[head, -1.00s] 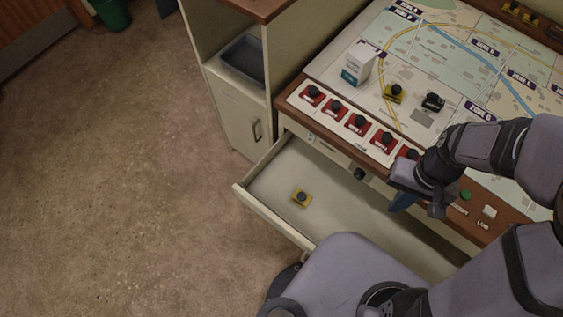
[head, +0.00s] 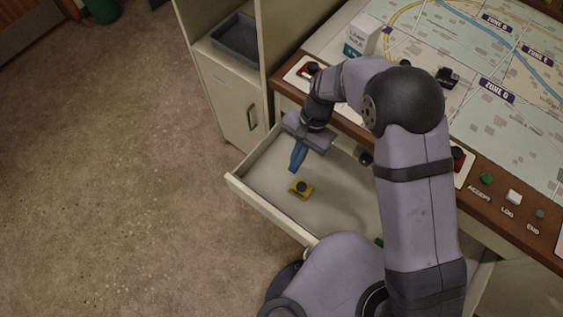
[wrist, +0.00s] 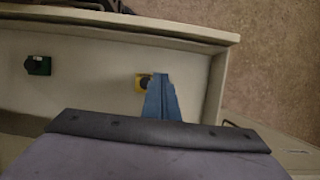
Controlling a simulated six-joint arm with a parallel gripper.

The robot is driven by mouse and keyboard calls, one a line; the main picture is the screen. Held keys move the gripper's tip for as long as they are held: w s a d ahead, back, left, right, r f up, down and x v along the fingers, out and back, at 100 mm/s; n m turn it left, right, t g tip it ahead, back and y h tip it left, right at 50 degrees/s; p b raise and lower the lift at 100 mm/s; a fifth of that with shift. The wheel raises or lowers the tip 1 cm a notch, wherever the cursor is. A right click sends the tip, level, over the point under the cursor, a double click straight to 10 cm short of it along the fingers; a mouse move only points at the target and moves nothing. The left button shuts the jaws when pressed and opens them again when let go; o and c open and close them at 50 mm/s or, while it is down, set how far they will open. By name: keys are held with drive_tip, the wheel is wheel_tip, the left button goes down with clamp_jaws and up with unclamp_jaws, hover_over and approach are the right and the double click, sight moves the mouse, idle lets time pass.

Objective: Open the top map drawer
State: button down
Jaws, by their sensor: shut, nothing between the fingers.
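The top map drawer (head: 262,204) stands pulled out from under the console, its inside showing. A yellow block with a dark knob (head: 301,188) lies on the drawer floor, and it also shows in the wrist view (wrist: 142,82). My gripper (head: 296,168) is over the drawer, just behind the yellow block in the head view. Its blue fingers are shut and empty. In the wrist view the fingers (wrist: 162,82) overlap the block's edge; I cannot tell whether they touch it. A green block with a dark knob (wrist: 38,65) also lies in the drawer. My arm hides much of the drawer's right side.
The map console (head: 520,105) stands behind the drawer, with a white box (head: 363,38) and a black piece (head: 447,78) on it. A cabinet with a grey tray (head: 237,40) stands at the left. The floor at the left is clear.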

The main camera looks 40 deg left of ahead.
sight(270, 206)
drive_tip(key=p+x, duration=0.2)
drive_tip(key=x, duration=0.8)
drive_tip(key=shift+s+d, duration=0.1)
drive_tip(key=s+p, duration=0.2)
drive_tip(key=s, duration=0.1)
drive_tip(key=shift+s, duration=0.35)
drive_tip(key=s, duration=0.5)
drive_tip(key=shift+w, duration=0.15)
